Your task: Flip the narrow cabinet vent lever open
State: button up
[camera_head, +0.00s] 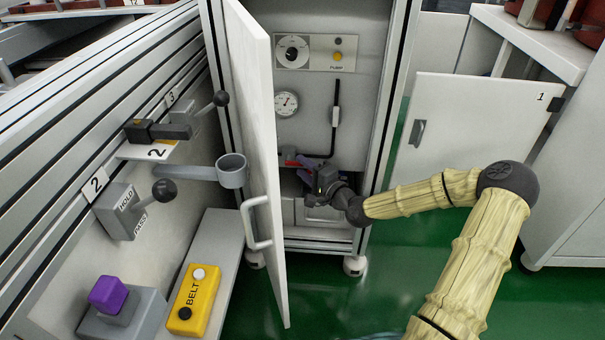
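The narrow cabinet (357,60) stands in the middle with its white door (262,130) swung open toward me. Inside, a black L-shaped bar (334,133) with a pale sleeve runs down the back panel. A small red and purple part (303,162) shows low in the cabinet, partly behind my gripper. I cannot tell for sure which of these is the vent lever. My gripper (318,181) is inside the lower part of the cabinet, close below the red and purple part. Its fingertips are small and dark, and I cannot tell whether they touch anything.
A dial panel marked PUMP (315,52) and a round gauge (286,103) sit above. At left are a HOLD/PASS lever box (122,211), a grey cup holder (231,171), a yellow BELT box (195,300) and a purple button (108,294). Door 1 (470,125) stands open at right.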

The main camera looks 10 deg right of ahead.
jog(key=shift+w+a, duration=0.25)
jog(key=shift+w, duration=0.2)
grip_shut()
